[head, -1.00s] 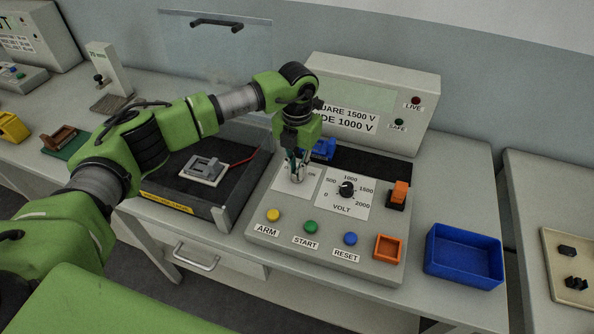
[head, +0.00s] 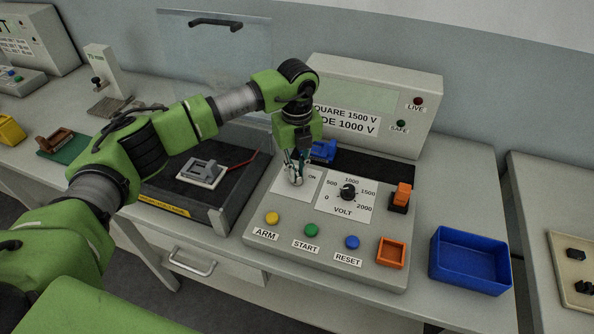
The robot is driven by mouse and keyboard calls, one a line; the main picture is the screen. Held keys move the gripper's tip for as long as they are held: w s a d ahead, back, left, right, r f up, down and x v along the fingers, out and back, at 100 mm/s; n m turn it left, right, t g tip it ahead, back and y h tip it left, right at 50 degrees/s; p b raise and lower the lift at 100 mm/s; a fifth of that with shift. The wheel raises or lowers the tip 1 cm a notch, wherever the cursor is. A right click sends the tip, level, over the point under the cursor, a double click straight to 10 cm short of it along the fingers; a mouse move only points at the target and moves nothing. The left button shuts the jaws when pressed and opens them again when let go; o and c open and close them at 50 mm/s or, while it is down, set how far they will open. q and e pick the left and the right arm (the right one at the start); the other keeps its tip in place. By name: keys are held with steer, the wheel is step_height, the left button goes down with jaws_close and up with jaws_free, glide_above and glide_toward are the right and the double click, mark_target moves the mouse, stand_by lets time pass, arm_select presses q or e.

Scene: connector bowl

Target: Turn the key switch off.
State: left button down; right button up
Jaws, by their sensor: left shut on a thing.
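The key switch sits on the left part of the grey control panel (head: 334,262), on a white label plate (head: 309,184) where the word ON partly shows. My left gripper (head: 297,180) points down over this plate and is shut on the key switch, which its fingers almost wholly hide. The key's angle cannot be made out. My right gripper is not in view.
Right of the gripper is the VOLT knob (head: 348,191). Yellow (head: 272,218), green (head: 311,230) and blue (head: 352,242) buttons line the front. An orange switch (head: 401,196), a blue bin (head: 470,262) and a black tray with a grey fixture (head: 203,172) stand nearby.

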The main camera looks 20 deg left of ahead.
mark_target(297, 173)
arm_select(q)
steer(key=shift+w+r+n, duration=0.1)
steer(key=shift+n, duration=0.5)
steer(key=c, duration=2.1)
jaws_free()
step_height(297, 173, up, 12)
steer(key=shift+f, duration=0.1)
